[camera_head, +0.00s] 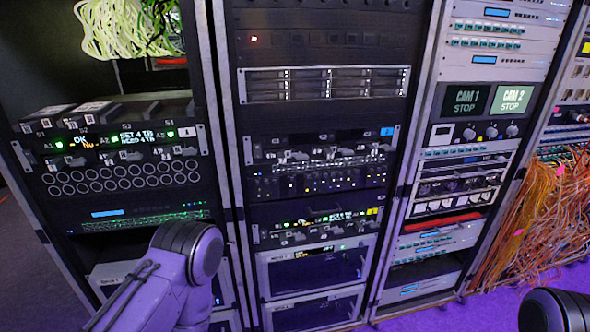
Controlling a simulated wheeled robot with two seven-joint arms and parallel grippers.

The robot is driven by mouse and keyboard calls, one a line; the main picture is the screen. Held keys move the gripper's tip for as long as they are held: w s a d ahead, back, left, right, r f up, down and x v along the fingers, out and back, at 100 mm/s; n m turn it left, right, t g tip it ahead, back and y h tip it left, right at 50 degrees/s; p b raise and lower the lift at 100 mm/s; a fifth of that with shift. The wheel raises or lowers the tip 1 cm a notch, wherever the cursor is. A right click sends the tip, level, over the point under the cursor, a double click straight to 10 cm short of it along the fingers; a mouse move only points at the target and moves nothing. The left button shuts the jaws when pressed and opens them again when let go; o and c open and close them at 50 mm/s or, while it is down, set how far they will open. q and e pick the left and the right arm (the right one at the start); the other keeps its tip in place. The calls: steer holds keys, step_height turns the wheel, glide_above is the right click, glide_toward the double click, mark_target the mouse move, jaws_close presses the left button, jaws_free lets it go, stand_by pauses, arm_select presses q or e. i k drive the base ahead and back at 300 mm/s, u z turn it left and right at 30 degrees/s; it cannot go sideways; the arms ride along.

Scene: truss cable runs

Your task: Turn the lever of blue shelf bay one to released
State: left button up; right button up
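The shelf with a blue tag (387,131) is in the middle rack, at mid height. Its dark front (320,146) carries a row of small grey levers and tiny white labels. A grey lever at its left end (272,156) sits low on the front. The bay numbers are too small to read, so I cannot tell which bay is one or how its lever is set. My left arm (180,270) shows as a purple link at the bottom left, its gripper out of view. Only a dark joint of my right arm (555,311) shows at the bottom right corner.
A white-tagged shelf (187,131) with lit displays stands in the left rack. A yellow-tagged shelf (373,211) is below the blue one. Pale cables (125,28) hang at the top left. Orange cables (540,215) hang at the right. Purple floor (480,308) shows at the bottom right.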

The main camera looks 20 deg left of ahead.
mark_target(300, 156)
steer(key=u, duration=0.8)
steer(key=i, duration=0.55)
steer(key=z, duration=1)
